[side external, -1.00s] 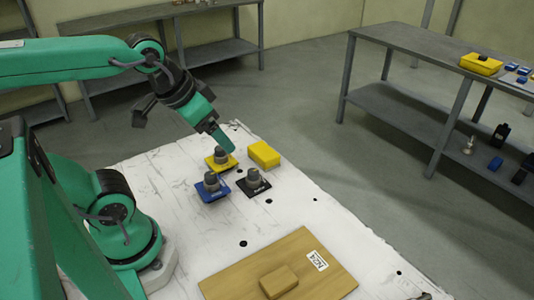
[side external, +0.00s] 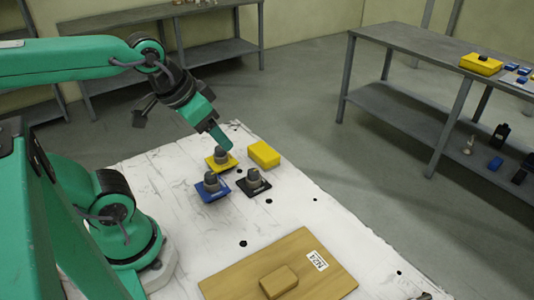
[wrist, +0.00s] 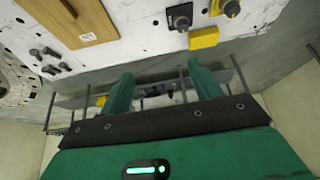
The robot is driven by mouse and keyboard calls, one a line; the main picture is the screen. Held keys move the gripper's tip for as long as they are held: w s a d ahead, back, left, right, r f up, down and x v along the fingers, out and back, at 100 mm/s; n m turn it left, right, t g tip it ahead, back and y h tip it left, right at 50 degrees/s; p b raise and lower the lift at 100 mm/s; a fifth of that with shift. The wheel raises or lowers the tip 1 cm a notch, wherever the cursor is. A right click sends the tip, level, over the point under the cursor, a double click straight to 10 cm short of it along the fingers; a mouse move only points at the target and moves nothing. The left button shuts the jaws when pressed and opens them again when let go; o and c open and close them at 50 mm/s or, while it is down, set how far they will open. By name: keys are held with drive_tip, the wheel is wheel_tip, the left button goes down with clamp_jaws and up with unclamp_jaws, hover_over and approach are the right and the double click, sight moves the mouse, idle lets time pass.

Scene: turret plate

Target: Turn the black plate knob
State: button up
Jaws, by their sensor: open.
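The black plate (side external: 266,188) lies on the white table with a grey knob (side external: 253,178) standing on it. It sits right of the blue plate (side external: 213,196) and its knob, and in front of the yellow plate (side external: 229,165) and its knob. In the wrist view the black plate (wrist: 172,12) shows at the top, right of centre. My gripper (side external: 221,137) is above and behind the knobs, apart from the black plate and tilted. In the wrist view my gripper's two green fingers (wrist: 162,73) are spread apart with nothing between them.
A yellow block (side external: 264,154) lies behind the black plate; it also shows in the wrist view (wrist: 203,38). A wooden board (side external: 235,281) with a wooden block (side external: 279,282) and a label lies in front. The table between board and plates is clear apart from small holes.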

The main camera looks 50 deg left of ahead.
drive_tip(key=shift+w, duration=0.1)
drive_tip(key=shift+c, duration=0.8)
drive_tip(key=n+g, duration=0.5)
drive_tip(key=n, duration=0.4)
approach(253, 171)
drive_tip(key=shift+w+d+f, duration=0.1)
drive_tip(key=shift+d+f, duration=0.05)
drive_tip(key=shift+w+f+g, duration=0.1)
drive_tip(key=shift+f+g, duration=0.2)
drive_tip(key=shift+f, duration=0.1)
drive_tip(key=shift+f, duration=3.8)
drive_tip(key=c, duration=1)
